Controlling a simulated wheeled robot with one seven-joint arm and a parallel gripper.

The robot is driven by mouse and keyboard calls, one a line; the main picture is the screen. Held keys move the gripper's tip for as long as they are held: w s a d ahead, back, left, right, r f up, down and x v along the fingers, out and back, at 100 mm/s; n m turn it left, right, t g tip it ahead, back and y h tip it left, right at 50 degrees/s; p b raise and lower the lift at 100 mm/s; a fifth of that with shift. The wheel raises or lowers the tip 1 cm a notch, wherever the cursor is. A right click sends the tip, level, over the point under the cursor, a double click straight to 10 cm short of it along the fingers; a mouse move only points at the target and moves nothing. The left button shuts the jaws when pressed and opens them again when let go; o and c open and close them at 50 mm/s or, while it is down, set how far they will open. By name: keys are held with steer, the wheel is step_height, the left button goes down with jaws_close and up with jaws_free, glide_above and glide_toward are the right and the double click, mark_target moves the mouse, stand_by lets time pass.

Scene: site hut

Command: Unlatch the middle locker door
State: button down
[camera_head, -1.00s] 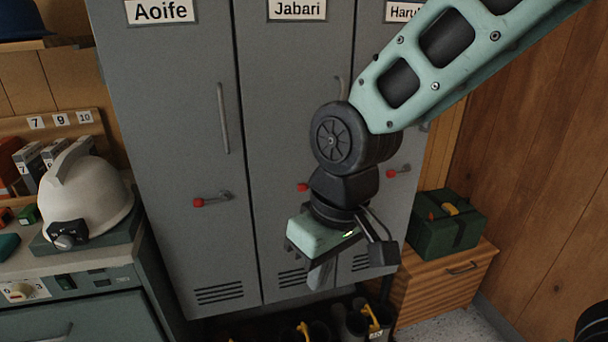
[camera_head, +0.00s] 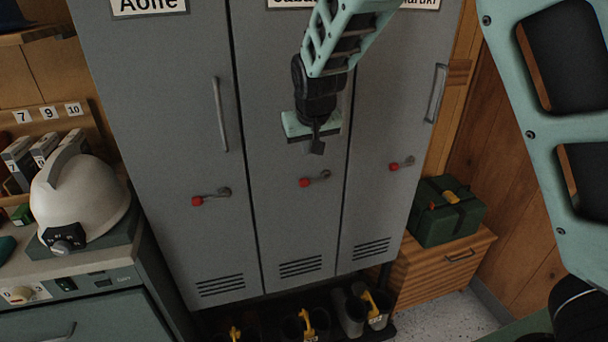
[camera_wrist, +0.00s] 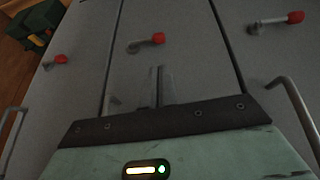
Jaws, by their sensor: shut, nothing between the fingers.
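The middle locker door (camera_head: 290,225) is grey and looks closed. Its latch (camera_head: 305,182) is a short grey lever with a red knob, lying nearly level with the knob to the left of its pivot. The latch also shows in the wrist view (camera_wrist: 147,43), just beyond my fingertips. My gripper (camera_wrist: 157,72) is shut and empty, apart from the latch.
The left door (camera_head: 160,120) and right door (camera_head: 385,210) have similar red-knobbed latches and upright handles. Boots (camera_head: 350,312) stand below the lockers. A white helmet (camera_head: 80,195) sits on the left counter. A green box (camera_head: 446,212) rests on a wooden cabinet (camera_head: 440,268) at right.

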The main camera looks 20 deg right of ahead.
mark_target(303, 182)
steer(key=shift+f, duration=0.15)
steer(key=p+x, duration=0.2)
steer(key=x, duration=1.1)
steer(key=shift+w+f, duration=0.2)
steer(key=shift+f, duration=0.1)
